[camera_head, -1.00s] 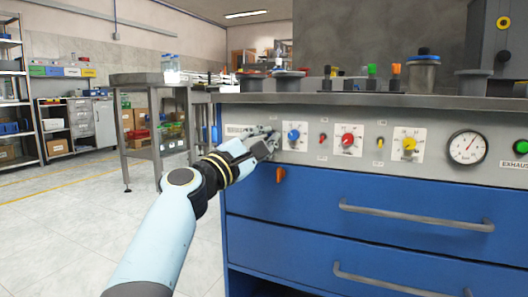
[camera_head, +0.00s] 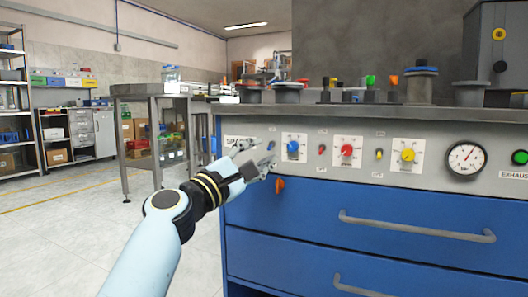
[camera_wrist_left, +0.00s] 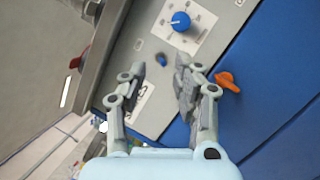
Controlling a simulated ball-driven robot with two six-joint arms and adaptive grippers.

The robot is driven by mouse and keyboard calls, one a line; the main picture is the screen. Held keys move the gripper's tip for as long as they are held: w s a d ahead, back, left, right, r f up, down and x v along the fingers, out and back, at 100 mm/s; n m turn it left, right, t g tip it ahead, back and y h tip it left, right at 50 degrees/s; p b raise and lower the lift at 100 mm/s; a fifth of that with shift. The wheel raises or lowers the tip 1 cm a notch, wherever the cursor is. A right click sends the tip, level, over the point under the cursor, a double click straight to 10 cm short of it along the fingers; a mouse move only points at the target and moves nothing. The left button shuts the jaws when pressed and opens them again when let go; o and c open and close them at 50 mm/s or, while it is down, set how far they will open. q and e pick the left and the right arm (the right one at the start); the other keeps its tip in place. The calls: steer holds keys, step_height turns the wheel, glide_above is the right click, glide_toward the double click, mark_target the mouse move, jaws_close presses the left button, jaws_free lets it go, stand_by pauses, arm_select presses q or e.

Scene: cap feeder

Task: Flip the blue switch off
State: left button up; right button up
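The blue switch (camera_head: 270,146) is a small toggle on the grey control panel, left of the round blue knob (camera_head: 293,146). It also shows in the left wrist view (camera_wrist_left: 161,59), just beyond the gap between the fingertips. My left gripper (camera_head: 256,155) is open and empty in front of the panel, its fingers (camera_wrist_left: 161,77) to either side of the switch's line. No contact with the switch is visible. I cannot tell the switch's position clearly. My right gripper is not in view.
An orange lever (camera_head: 279,185) sits on the blue front, below the panel and close to one finger. Red (camera_head: 322,149) and yellow (camera_head: 379,155) toggles, knobs and a gauge (camera_head: 465,159) line the panel rightward. Open floor lies to the left.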

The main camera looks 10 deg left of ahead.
arm_select(q)
steer(key=v, duration=0.9)
steer(key=shift+s, duration=0.2)
steer(key=shift+f, duration=0.1)
